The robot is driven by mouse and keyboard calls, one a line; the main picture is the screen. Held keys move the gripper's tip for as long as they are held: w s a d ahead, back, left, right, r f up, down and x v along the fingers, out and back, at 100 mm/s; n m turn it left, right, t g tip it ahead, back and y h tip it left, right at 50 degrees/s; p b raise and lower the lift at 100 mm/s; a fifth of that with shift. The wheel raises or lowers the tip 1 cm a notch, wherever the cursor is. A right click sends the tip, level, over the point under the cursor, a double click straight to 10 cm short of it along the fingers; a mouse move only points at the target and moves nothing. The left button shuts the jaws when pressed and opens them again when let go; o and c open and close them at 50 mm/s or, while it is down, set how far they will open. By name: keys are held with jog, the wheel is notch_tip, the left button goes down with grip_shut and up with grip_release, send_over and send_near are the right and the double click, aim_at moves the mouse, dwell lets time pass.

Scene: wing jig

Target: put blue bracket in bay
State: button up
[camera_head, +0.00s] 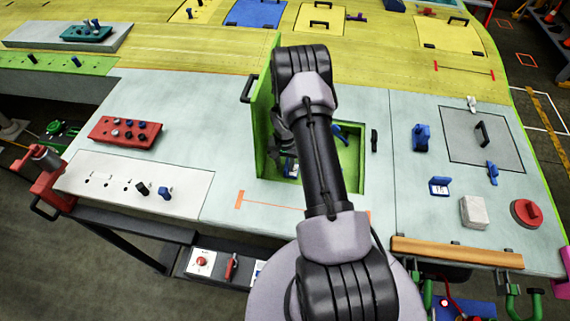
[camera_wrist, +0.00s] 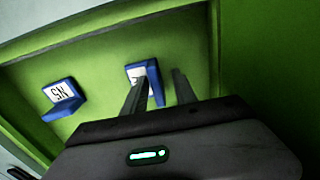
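The bay is a green-walled recess (camera_head: 352,180) in the grey tabletop, partly hidden by my arm in the head view. The wrist view shows its green inside (camera_wrist: 100,60). One blue bracket with a white label (camera_wrist: 154,82) is at my fingertips. Another labelled blue bracket (camera_wrist: 62,98) is apart to the left. In the head view, a labelled blue bracket (camera_head: 291,168) shows left of my arm and a blue piece (camera_head: 341,132) right of it. My gripper (camera_wrist: 160,76) is open, its fingers apart, with a green gap between the right finger and the bracket.
A green panel (camera_head: 264,105) stands upright at the bay's left edge. More blue brackets (camera_head: 421,138) (camera_head: 439,186) are on the tabletop to the right, near a grey plate with a handle (camera_head: 465,135). A red tray (camera_head: 125,132) lies left.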

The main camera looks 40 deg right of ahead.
notch_tip(320, 180, up, 12)
jog(key=b, duration=0.1)
jog(key=shift+r, duration=0.2)
